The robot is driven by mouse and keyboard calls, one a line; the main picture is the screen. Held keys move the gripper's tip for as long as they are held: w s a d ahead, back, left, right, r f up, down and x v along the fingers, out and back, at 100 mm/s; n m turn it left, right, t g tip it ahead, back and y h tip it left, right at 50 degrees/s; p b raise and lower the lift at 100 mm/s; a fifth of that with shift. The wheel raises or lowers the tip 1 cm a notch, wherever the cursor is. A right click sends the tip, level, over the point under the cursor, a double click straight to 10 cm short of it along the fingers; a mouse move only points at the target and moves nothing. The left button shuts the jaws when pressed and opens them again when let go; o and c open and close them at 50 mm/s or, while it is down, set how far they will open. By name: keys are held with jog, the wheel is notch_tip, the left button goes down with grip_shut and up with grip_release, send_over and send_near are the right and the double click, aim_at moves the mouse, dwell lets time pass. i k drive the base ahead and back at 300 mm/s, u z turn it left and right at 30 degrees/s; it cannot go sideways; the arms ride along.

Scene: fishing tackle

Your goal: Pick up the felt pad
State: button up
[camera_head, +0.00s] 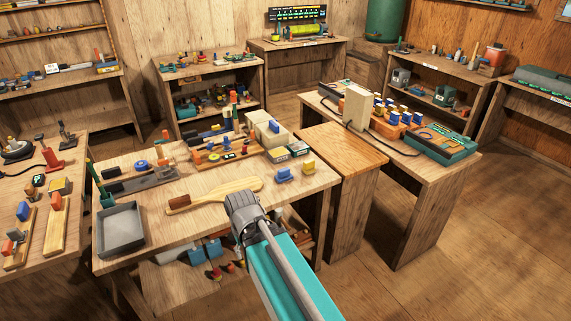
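I cannot single out a felt pad for certain in the head view; the small items on the benches are too small to tell apart. My teal arm reaches up from the bottom edge to a grey joint in front of the middle workbench (150,208). No gripper fingers show, so I cannot see whether my gripper is open or holds anything.
A wooden side table (342,150) adjoins a bench with a teal case (441,143). Floor at right (470,250) is clear.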

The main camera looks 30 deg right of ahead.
aim_at(309, 168)
jog(key=i, duration=0.95)
jog(key=z, duration=0.6)
